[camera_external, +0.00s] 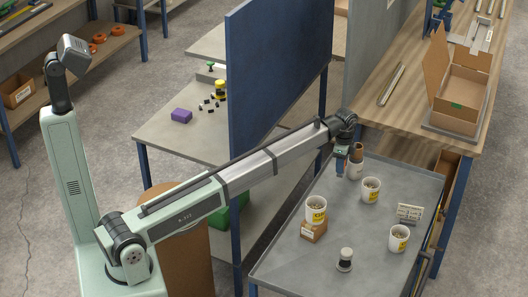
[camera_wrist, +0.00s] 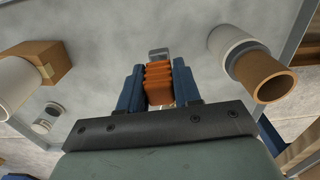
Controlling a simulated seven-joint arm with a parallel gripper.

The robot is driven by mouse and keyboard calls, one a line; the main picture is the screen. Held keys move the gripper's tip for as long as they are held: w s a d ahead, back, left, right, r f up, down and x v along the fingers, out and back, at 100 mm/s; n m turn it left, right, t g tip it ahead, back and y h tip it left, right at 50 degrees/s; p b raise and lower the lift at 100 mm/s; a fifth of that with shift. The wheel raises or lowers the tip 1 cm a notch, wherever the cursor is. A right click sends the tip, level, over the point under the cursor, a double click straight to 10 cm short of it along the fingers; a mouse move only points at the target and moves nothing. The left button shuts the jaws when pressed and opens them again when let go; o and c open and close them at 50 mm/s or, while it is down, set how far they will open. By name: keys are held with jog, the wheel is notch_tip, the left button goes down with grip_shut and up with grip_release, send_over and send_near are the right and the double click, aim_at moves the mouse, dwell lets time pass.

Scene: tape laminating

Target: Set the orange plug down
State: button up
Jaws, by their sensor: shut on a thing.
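The orange plug (camera_wrist: 158,84) is ribbed, with a grey tip pointing away from the wrist camera. My gripper (camera_wrist: 158,90) has its two blue fingers shut on the plug, one on each side. In the external view the plug (camera_external: 357,152) shows as a small orange patch at my gripper (camera_external: 350,160), over the far left part of the grey metal tray table (camera_external: 290,262). It appears held above the tray surface; the exact gap is hard to tell. Part of the plug is hidden by the fingers and the gripper body.
A white cup with a cardboard tube (camera_wrist: 262,76) stands close to the right of the plug in the wrist view. White tubs (camera_external: 370,190) (camera_external: 398,238), a tub on a cardboard box (camera_external: 314,231), a small jar (camera_external: 345,260) and a white rack (camera_external: 409,213) share the tray.

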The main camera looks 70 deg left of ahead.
jog(key=shift+w+d+r, duration=0.1)
jog(key=shift+d+r, duration=0.15)
jog(key=shift+r, duration=0.2)
jog(key=w+d+m, duration=0.1)
jog(key=w+d, duration=0.1)
jog(key=d, duration=0.8)
jog(key=w+d+m, duration=0.1)
jog(key=w+d, duration=0.1)
jog(key=d, duration=0.9)
jog(key=shift+n, duration=0.7)
jog(key=shift+a+f, duration=0.15)
jog(key=shift+f, duration=4.45)
jog(key=shift+f, duration=0.1)
jog(key=o, duration=1.1)
jog(key=shift+c, duration=0.2)
notch_tip(320, 180, up, 12)
